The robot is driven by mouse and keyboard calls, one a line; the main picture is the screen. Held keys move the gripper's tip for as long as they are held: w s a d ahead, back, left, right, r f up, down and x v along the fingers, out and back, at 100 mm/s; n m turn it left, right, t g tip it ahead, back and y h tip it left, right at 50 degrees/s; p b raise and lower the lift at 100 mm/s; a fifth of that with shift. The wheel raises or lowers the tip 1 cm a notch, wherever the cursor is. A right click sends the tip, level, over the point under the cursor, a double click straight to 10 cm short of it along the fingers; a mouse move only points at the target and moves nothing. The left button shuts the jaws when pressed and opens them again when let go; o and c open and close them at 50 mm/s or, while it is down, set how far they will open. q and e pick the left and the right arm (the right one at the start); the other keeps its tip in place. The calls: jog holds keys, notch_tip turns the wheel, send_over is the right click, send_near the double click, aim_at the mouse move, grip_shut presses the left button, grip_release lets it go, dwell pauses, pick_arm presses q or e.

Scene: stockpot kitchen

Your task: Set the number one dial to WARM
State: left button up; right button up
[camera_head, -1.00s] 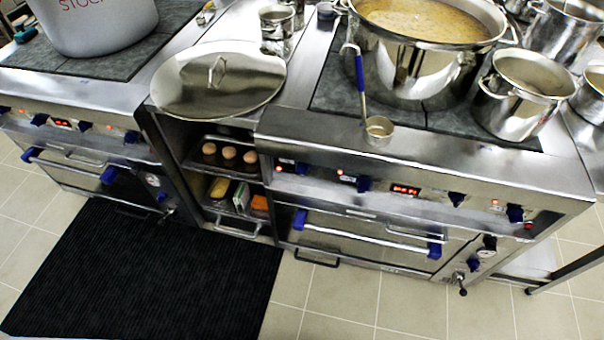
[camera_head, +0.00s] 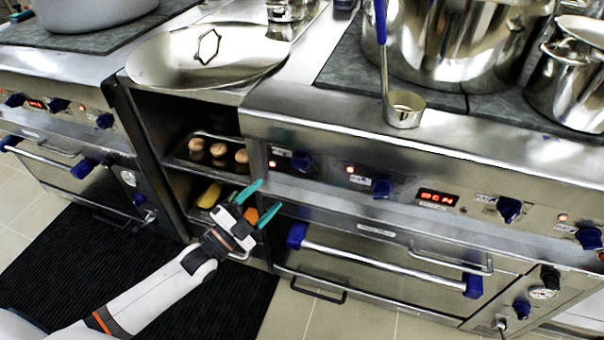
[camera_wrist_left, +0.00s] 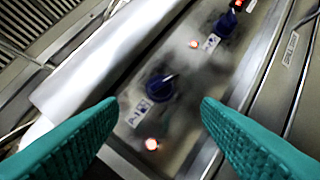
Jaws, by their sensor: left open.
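The right-hand stove's front panel carries a row of blue dials. The leftmost dial (camera_head: 301,162) has a small label and a red light on its left; a second dial (camera_head: 382,188) is to its right. In the left wrist view a dial with a label and lit lamp (camera_wrist_left: 161,86) shows ahead between the open fingers (camera_wrist_left: 158,108). My right gripper is not in view.
An oven door handle (camera_head: 385,262) sticks out below the panel. A ladle (camera_head: 404,108) rests on the stove top by a large pot (camera_head: 460,45).

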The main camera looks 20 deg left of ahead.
aim_at(300, 163)
pick_arm(q)
jog(key=shift+b+x, duration=0.45)
jog(key=shift+x, duration=5)
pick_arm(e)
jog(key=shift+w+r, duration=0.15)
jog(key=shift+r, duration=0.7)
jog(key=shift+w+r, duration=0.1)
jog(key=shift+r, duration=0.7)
pick_arm(q)
jog(key=shift+c, duration=0.5)
jog(key=shift+f, duration=0.1)
jog(key=c, duration=0.9)
